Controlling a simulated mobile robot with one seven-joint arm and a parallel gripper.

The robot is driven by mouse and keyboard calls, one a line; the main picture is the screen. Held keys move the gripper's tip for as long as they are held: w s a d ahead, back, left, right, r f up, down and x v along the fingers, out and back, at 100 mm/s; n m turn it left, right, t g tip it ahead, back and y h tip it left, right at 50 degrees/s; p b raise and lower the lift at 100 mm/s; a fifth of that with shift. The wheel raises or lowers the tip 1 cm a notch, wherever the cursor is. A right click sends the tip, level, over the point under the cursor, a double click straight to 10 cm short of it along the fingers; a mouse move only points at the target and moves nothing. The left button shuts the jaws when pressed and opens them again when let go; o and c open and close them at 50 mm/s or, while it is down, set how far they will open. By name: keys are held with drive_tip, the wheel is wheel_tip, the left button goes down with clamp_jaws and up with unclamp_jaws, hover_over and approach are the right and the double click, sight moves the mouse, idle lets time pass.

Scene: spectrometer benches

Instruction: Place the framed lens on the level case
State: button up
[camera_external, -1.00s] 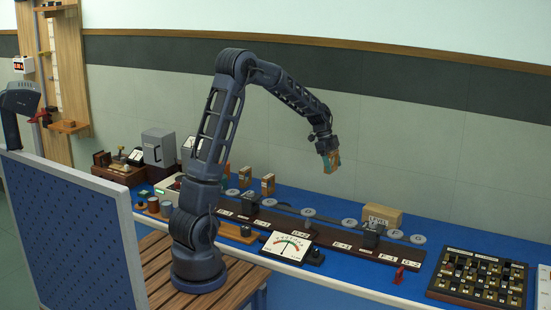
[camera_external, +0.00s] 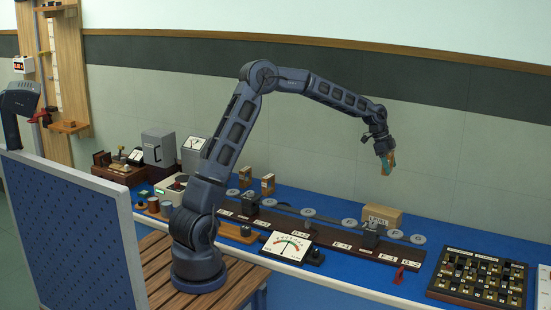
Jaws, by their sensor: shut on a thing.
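My gripper (camera_external: 381,150) is shut on the framed lens (camera_external: 387,164), a small orange-framed piece with a teal face. It holds the lens in the air, clear of the bench and above the level case. The level case (camera_external: 381,217) is a tan box marked LEVEL, standing at the back of the blue bench, behind the dark rail board. Its top looks bare. A clear gap shows between the lens and the case.
Two orange framed pieces (camera_external: 267,184) stand at the back left of the bench. A long dark board (camera_external: 320,238) with labels and small mounts runs in front of the case. A dial meter (camera_external: 288,246) and a tray of small parts (camera_external: 480,278) are nearer the front.

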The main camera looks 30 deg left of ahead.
wheel_tip(320, 180, down, 16)
drive_tip(key=shift+f, duration=0.15)
idle(0.5)
drive_tip(key=o, duration=1)
drive_tip(key=shift+f, duration=0.15)
